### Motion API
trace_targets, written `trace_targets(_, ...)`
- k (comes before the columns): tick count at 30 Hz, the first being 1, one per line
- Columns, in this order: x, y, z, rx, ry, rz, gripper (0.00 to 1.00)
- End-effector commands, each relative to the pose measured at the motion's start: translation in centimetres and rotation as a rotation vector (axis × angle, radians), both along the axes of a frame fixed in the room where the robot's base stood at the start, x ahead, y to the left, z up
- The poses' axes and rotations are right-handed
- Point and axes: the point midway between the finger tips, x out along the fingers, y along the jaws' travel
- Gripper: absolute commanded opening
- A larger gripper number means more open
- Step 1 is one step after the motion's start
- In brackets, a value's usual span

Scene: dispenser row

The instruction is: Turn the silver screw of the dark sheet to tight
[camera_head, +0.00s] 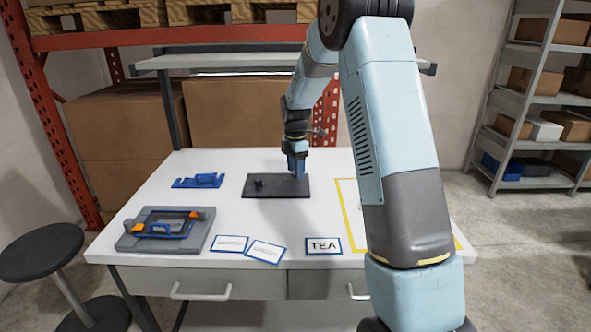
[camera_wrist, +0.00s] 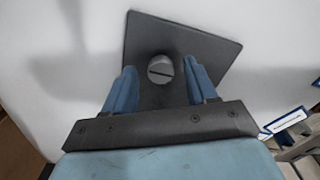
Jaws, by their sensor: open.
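The dark sheet (camera_head: 262,193) lies flat on the white table, and it also shows in the wrist view (camera_wrist: 205,42). The silver screw (camera_wrist: 160,69) is a round head with one straight slot, seen from above, standing on the sheet. The slot runs nearly across the picture. My gripper (camera_wrist: 160,75) is open, with one blue finger on each side of the screw head and visible gaps between. In the head view my gripper (camera_head: 296,172) points down over the sheet's right part and hides the screw there.
A small dark knob (camera_head: 258,184) stands on the sheet's left part. A blue bracket (camera_head: 198,181) and a grey fixture with a blue frame (camera_head: 128,240) are at the left. Cards, one a TEA card (camera_head: 323,246), lie along the front. A shelf (camera_head: 235,61) crosses above the table's back.

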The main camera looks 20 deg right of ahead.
Motion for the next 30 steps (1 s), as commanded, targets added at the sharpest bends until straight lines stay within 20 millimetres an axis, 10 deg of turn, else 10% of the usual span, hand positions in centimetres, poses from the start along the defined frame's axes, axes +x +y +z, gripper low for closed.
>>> trace_targets(11,-0.02,0.02,-0.47,0.0,0.0,0.0,0.57)
trace_targets(30,0.01,0.04,-0.43,0.0,-0.001,0.0,0.0)
